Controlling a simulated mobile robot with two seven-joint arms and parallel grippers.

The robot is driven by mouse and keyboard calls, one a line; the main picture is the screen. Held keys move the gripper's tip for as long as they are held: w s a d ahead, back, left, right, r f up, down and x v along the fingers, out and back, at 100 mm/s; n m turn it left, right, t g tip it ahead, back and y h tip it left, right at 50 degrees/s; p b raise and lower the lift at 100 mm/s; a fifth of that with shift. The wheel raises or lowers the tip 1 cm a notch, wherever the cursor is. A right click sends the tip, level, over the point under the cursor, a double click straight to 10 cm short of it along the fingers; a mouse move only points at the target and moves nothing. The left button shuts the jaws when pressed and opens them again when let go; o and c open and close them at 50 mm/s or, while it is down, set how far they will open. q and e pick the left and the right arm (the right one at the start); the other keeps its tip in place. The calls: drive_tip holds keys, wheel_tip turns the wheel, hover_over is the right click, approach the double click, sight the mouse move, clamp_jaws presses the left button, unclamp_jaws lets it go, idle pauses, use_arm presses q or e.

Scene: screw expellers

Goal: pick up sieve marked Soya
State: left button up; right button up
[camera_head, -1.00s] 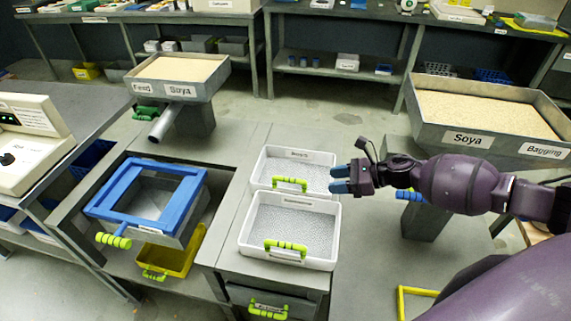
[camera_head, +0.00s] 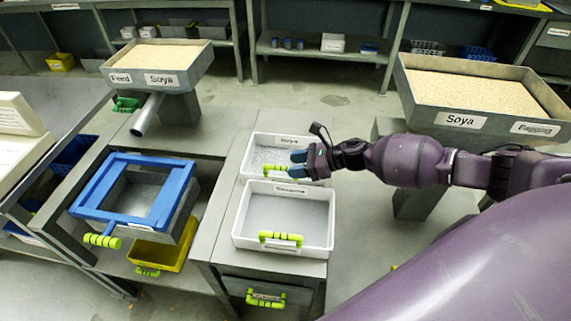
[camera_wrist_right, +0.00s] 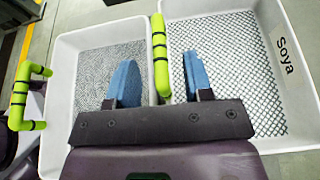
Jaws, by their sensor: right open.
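The white sieve marked Soya (camera_head: 303,143) is the rear one of two white sieves on the grey bench; its label also shows in the right wrist view (camera_wrist_right: 284,55). Its green handle (camera_wrist_right: 160,58) stands at its front side. My right gripper (camera_head: 299,163) is above the Soya sieve's handle, in from the right. In the right wrist view its two blue fingers (camera_wrist_right: 158,80) are apart, one on each side of the green handle in the picture. Whether they touch it I cannot tell. My left gripper is not in view.
A second white sieve (camera_head: 326,226) with a green handle (camera_head: 281,238) stands directly in front. A blue-framed box (camera_head: 81,200) and a yellow tray (camera_head: 170,256) are at left. A Soya feed hopper (camera_head: 207,62) and a Soya Bagging hopper (camera_head: 402,91) stand behind on either side.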

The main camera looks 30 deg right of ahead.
drive_tip(key=x, duration=0.3)
drive_tip(key=shift+a+f, duration=0.1)
clamp_jaws()
